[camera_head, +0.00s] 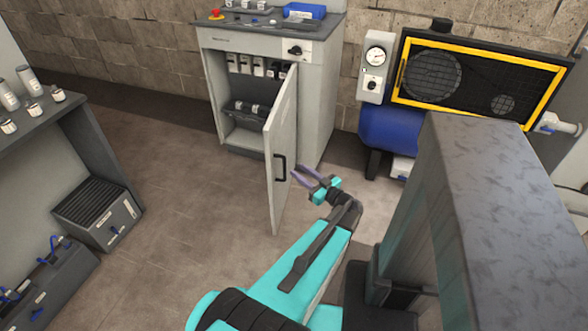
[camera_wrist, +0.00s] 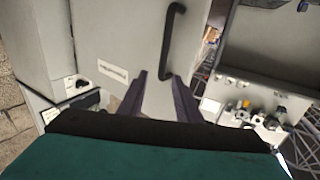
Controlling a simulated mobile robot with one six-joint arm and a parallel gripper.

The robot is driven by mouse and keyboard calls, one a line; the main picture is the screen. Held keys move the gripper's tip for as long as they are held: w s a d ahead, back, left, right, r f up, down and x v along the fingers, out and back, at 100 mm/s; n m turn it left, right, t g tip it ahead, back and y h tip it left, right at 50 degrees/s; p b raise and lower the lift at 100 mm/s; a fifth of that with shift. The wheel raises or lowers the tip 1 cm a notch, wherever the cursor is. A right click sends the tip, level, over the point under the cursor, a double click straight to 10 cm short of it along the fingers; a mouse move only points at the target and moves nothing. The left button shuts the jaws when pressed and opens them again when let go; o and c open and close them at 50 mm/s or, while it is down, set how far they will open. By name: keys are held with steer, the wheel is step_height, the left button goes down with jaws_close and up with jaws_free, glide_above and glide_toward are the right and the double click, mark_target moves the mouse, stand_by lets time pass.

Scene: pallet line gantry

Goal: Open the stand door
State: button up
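The stand (camera_head: 322,100) is a grey cabinet against the block wall. Its door (camera_head: 282,130) is swung well out from the front, hinged at the right, and the shelves inside show. The black bar handle (camera_head: 279,168) is on the door's outer face near the free edge. My gripper (camera_head: 302,175) is just to the right of the handle, with its purple fingers apart and nothing between them. Contact with the door cannot be told.
A compressor with a blue tank (camera_head: 390,130) and yellow-framed grille (camera_head: 480,80) stands right of the stand. A dark bench (camera_head: 70,125) with canisters and a grey box (camera_head: 98,213) are at the left. The floor (camera_head: 180,190) between is clear.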

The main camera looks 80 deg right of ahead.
steer(key=shift+v, duration=2.4)
steer(key=shift+s, duration=0.1)
